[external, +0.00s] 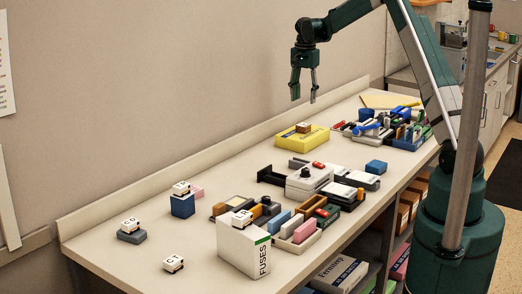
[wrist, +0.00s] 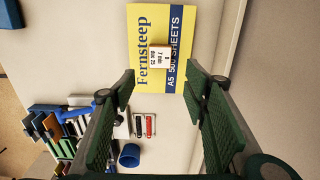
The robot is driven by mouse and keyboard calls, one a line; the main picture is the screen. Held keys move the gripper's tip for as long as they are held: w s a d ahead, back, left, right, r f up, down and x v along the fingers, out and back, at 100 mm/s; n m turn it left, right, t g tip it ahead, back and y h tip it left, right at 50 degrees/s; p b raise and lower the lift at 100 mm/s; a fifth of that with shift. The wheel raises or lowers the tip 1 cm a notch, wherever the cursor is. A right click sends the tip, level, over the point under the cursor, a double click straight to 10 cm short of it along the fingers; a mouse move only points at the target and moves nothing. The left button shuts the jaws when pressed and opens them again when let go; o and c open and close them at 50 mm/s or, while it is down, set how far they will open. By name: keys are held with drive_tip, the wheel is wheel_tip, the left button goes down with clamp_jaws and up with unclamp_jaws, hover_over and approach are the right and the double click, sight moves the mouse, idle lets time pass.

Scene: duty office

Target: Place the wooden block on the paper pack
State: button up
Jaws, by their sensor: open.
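The yellow paper pack (external: 300,140) lies flat near the wall at the far part of the counter. It also shows in the wrist view (wrist: 145,20), printed "Fernsteep A5 500 sheets". A small brown block (external: 303,129), wooden-looking, rests on top of the pack. In the wrist view this block (wrist: 160,57) shows a white printed label on its upper face and lies well inside the pack's edges. My gripper (external: 304,98) is open and empty, above the pack and clear of the block. Its two fingers also show in the wrist view (wrist: 160,88), with nothing between them.
Several small labelled blocks sit at the near left, one on a blue box (external: 182,207) and one on a white "FUSES" box (external: 240,250). Trays of small items (external: 310,228) fill the middle front. A cluttered bin (external: 395,135) stands right of the pack. Bare counter surrounds the pack's left side.

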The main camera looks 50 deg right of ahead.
drive_tip(key=s+a+r+n+t, duration=0.1)
drive_tip(key=s+a+r+n, duration=0.2)
drive_tip(key=s+a+r, duration=0.45)
drive_tip(key=s+a+r+n+t, duration=0.15)
drive_tip(key=a+r, duration=0.35)
drive_tip(key=a, duration=0.6)
drive_tip(key=s+a+r+n+t, duration=0.1)
drive_tip(key=s+a+r+n, duration=0.4)
drive_tip(key=a, duration=0.5)
drive_tip(key=s+a+r+n+t, duration=0.2)
drive_tip(key=s+a+r+n, duration=0.15)
drive_tip(key=s+a, duration=1)
drive_tip(key=s+a+f+n+t, duration=0.1)
drive_tip(key=s+a+f+n, duration=0.1)
drive_tip(key=s, duration=0.5)
drive_tip(key=s+a+f+n, duration=0.3)
drive_tip(key=s+a+f, duration=0.1)
drive_tip(key=s, duration=0.4)
drive_tip(key=shift+a+f+t, duration=0.15)
drive_tip(key=shift+f+t, duration=0.2)
drive_tip(key=shift+f, duration=0.15)
